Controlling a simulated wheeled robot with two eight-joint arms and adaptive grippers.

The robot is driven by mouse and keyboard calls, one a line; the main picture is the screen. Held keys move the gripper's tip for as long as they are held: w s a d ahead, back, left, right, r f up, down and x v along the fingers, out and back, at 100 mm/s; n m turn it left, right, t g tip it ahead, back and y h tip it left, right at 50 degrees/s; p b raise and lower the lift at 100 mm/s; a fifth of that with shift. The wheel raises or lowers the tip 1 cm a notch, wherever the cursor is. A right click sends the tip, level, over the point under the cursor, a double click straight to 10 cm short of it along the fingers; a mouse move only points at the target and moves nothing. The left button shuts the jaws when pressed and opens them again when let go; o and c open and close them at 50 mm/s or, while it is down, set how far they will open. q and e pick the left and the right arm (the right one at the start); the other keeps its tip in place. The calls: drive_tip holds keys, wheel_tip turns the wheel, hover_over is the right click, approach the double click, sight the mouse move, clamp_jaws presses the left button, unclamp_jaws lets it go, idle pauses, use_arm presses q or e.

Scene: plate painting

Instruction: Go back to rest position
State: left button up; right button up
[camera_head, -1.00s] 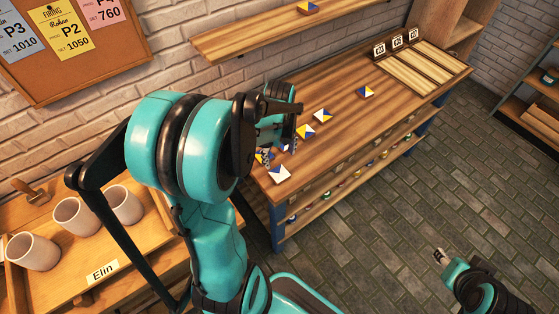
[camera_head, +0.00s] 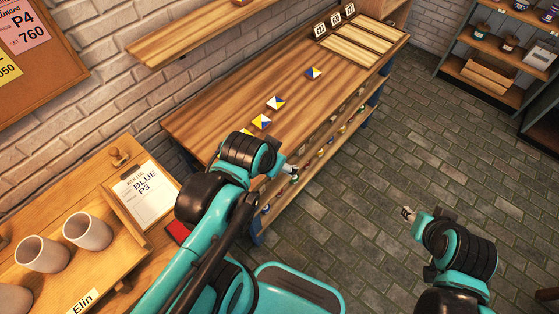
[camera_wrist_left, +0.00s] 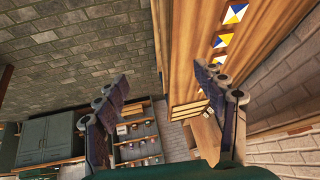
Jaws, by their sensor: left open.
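My left gripper (camera_head: 290,171) is at the front edge of the wooden table in the head view, small and partly hidden by its wrist. In the left wrist view the left gripper (camera_wrist_left: 168,85) is spread wide, with nothing between its fingers. My right gripper (camera_head: 408,213) hangs over the stone floor at the right, away from the furniture. It is too small to tell whether it is open.
The wooden table (camera_head: 210,110) carries several painted square tiles, including one blue, yellow and white (camera_head: 314,72). A clipboard reading BLUE P3 (camera_head: 146,194) and white cups (camera_head: 88,231) are on the left bench. The floor (camera_head: 380,150) at right is clear.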

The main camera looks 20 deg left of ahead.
use_arm(q)
drive_tip(key=shift+s+d+n+t, duration=0.3)
drive_tip(key=shift+d+n, duration=0.25)
drive_tip(key=shift+n, duration=0.45)
